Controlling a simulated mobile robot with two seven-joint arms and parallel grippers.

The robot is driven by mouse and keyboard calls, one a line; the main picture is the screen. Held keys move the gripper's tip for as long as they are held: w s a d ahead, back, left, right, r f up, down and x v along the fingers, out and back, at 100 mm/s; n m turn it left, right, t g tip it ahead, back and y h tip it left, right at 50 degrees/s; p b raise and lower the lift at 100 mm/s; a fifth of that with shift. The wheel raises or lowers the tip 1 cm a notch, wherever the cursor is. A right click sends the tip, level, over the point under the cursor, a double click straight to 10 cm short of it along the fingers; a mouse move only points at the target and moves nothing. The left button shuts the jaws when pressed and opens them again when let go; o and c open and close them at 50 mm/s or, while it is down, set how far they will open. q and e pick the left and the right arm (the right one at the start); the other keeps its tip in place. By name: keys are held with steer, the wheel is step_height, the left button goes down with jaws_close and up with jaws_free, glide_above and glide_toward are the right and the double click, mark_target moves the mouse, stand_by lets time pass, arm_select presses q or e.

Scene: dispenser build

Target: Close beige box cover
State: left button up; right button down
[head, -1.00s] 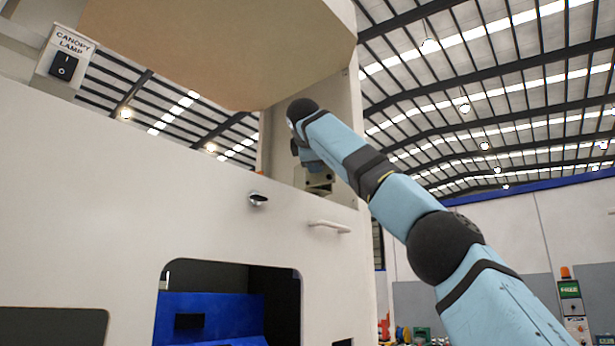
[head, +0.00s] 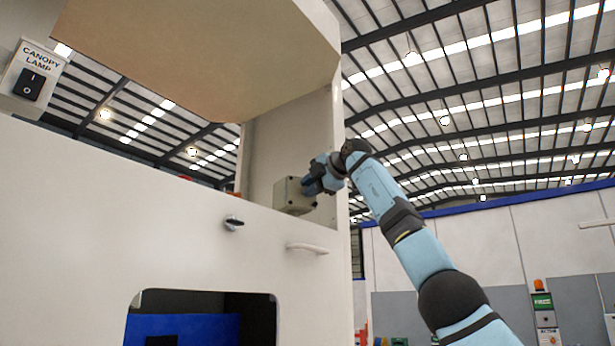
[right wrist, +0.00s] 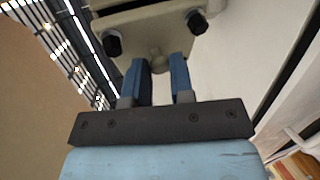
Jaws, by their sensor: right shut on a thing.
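The small beige box (head: 290,196) is fixed inside the white cabinet's upper opening, beside its right-hand post, in the head view. My right gripper (head: 316,181) is at the box's right side. In the right wrist view, the beige box cover (right wrist: 150,30) has two black knobs, and its small rounded tab lies between the blue fingertips of my right gripper (right wrist: 160,68). The gripper is shut on this tab. A dark strip shows along the cover's far edge; I cannot tell whether the cover sits flush. My left gripper is out of view.
The white cabinet front (head: 130,205) has a knob (head: 233,223) and a handle (head: 306,248) below the box. A tan canopy panel (head: 200,60) hangs above. A canopy lamp switch (head: 33,77) is at the left. Open hall lies to the right.

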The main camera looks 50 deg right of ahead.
steer(key=shift+w+d+n+y+p, duration=0.15)
steer(key=shift+d+n+y+p, duration=0.1)
steer(key=shift+n+y+p, duration=0.35)
steer(key=shift+w+d+n+y+p, duration=0.1)
steer(key=shift+d+n+y+p, duration=0.25)
steer(key=shift+y, duration=0.35)
steer(key=shift+a, duration=0.1)
steer(key=c, duration=1.3)
jaws_free()
steer(key=shift+o, duration=0.2)
steer(key=shift+w, duration=0.1)
steer(key=b+v, duration=0.1)
steer(key=v, duration=1.3)
steer(key=shift+b, duration=0.35)
